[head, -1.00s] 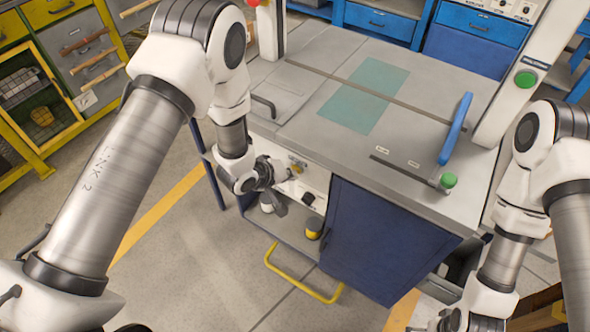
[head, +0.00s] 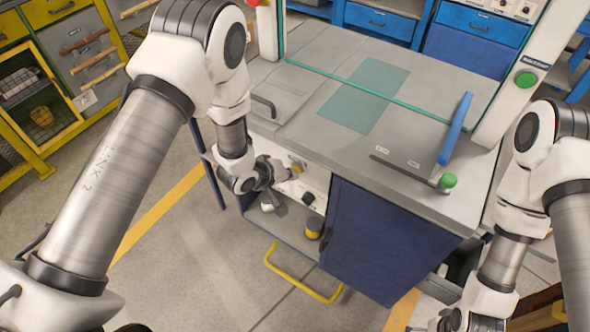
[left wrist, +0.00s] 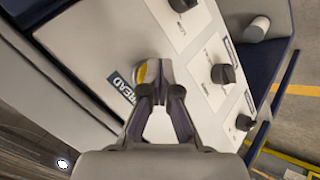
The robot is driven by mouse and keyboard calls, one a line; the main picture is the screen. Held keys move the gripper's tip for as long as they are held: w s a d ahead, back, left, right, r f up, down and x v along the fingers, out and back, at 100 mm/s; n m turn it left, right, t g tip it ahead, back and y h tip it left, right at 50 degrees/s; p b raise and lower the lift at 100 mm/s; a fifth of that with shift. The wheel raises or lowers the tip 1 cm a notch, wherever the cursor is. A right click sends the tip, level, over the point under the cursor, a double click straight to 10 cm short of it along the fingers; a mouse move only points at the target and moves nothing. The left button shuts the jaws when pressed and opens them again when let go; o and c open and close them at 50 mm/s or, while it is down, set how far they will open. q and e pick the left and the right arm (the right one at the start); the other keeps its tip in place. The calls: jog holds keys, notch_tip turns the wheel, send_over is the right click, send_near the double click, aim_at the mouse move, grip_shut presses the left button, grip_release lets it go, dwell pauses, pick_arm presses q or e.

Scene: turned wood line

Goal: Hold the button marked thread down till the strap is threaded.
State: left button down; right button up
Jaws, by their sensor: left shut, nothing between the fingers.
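The yellow button (left wrist: 141,73) beside the label THREAD (left wrist: 122,88) shows in the left wrist view, partly hidden by my fingertips. It also shows small on the machine's front panel in the head view (head: 298,168). My left gripper (left wrist: 153,68) is shut and empty, its fingertips at the button and seemingly against it. In the head view, my left gripper (head: 282,174) reaches the panel from the left. The teal strap (head: 368,92) lies along the slot across the tabletop and runs up the arch's left post.
Dark knobs (left wrist: 222,74) sit on the panel beside the button. A blue cabinet door (head: 375,240) and a yellow floor-level handle (head: 300,280) are below.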

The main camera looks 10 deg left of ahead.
pick_arm(q)
jog(key=shift+s, duration=0.1)
jog(key=shift+s+a, duration=0.25)
jog(key=shift+s, duration=0.4)
jog(key=s, duration=0.1)
jog(key=s+a+p, duration=0.1)
jog(key=s, duration=0.2)
jog(key=shift+s+a, duration=0.35)
